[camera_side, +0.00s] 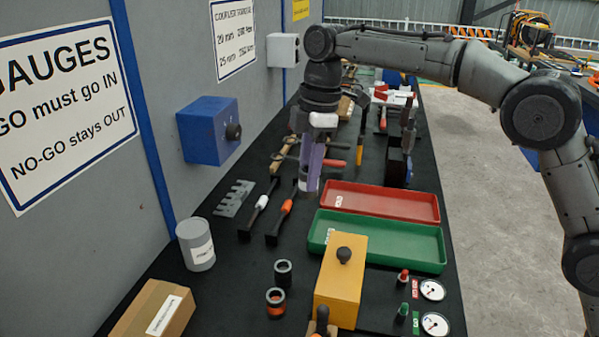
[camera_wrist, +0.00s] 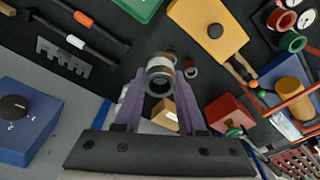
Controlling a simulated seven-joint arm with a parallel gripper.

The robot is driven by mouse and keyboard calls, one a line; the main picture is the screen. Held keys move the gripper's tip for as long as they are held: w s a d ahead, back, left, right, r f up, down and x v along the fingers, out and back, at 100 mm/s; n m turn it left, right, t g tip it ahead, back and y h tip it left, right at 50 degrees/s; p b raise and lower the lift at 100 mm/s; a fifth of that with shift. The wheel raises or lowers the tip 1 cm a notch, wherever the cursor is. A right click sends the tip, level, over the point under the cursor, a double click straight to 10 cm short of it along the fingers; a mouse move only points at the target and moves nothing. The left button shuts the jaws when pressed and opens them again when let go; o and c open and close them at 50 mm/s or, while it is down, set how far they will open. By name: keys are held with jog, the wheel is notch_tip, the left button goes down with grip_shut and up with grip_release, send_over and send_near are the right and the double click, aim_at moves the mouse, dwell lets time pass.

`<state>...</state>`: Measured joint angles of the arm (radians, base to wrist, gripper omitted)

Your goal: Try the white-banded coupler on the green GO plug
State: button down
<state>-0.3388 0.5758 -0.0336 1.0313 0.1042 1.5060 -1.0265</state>
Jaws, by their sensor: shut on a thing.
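My gripper (camera_side: 309,187) points down over the black bench, with its purple fingers shut on the white-banded coupler (camera_wrist: 160,68). In the wrist view the coupler is a short grey tube with a pale band, its open end showing between the fingertips. In the side view the coupler (camera_side: 303,184) is partly hidden by the fingers and appears above the bench, left of the red tray. A small green plug (camera_side: 403,312) stands at the front right of the bench, beside a dial gauge. It is well apart from my gripper. A red plug (camera_side: 402,276) stands behind it.
A red tray (camera_side: 430,221) and a green tray (camera_side: 430,265) lie between my gripper and the plugs. A yellow block (camera_side: 341,280) with a black knob stands left of the plugs. Two loose couplers (camera_side: 283,272) stand left of it. A blue box (camera_side: 207,137) projects from the wall.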

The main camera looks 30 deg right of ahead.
jog(key=s+d+f, duration=0.1)
jog(key=s+d, duration=0.3)
jog(key=s, duration=0.7)
jog(key=s+d, duration=0.3)
jog(key=s, duration=0.7)
jog(key=shift+m, duration=0.4)
jog(key=shift+s+d+f, duration=0.1)
jog(key=shift+s+f, duration=0.05)
jog(key=shift+f, duration=1.2)
jog(key=shift+s+f, duration=0.1)
jog(key=shift+f, duration=1.2)
jog(key=shift+f, duration=2.95)
jog(key=shift+f, duration=0.2)
jog(key=shift+f, duration=0.35)
jog(key=shift+f, duration=0.35)
